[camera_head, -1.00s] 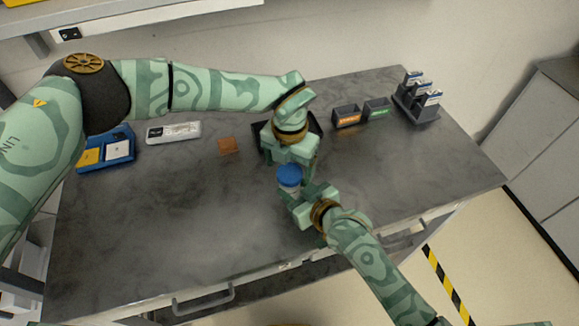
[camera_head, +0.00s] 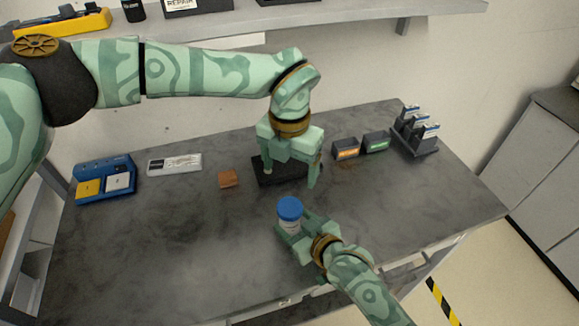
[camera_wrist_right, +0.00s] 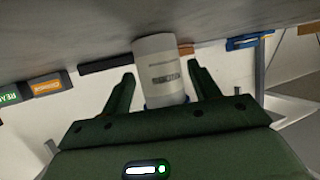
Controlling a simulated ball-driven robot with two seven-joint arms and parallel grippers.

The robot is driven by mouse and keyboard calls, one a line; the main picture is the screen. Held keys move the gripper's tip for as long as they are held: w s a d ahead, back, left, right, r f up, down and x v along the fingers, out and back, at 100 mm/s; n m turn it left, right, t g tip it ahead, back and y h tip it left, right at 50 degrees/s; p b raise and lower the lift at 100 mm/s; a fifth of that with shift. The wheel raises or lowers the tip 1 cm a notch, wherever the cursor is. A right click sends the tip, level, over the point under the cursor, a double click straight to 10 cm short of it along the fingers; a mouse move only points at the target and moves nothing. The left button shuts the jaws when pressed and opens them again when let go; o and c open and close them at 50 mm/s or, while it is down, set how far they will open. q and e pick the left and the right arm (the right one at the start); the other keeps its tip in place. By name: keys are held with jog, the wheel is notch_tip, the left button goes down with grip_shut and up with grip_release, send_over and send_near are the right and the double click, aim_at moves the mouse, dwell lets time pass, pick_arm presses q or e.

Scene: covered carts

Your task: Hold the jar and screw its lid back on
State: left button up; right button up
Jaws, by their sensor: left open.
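The white jar (camera_head: 289,225) has a blue lid (camera_head: 290,207) seated on top and stands near the front of the table. My right gripper (camera_head: 294,224) is around its body, one finger on each side. The right wrist view shows the jar (camera_wrist_right: 158,70) between the two fingers (camera_wrist_right: 160,85), with a label on its wall; its lid end is partly hidden by the gripper. My left gripper (camera_head: 290,178) is open and empty, pointing down behind and above the lid, clear of it. How tightly the lid is seated cannot be seen.
A dark shallow tray (camera_head: 262,180) lies behind, below my left gripper. A brown block (camera_head: 228,179), a white labelled item (camera_head: 174,164) and a blue holder (camera_head: 104,170) are left. The front left tabletop is clear.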

jog(key=shift+s, duration=0.1)
jog(key=p+v, duration=0.3)
jog(key=v, duration=1.3)
jog(key=shift+d+p, duration=0.2)
jog(key=shift+p, duration=0.15)
jog(key=shift+s+f, duration=0.1)
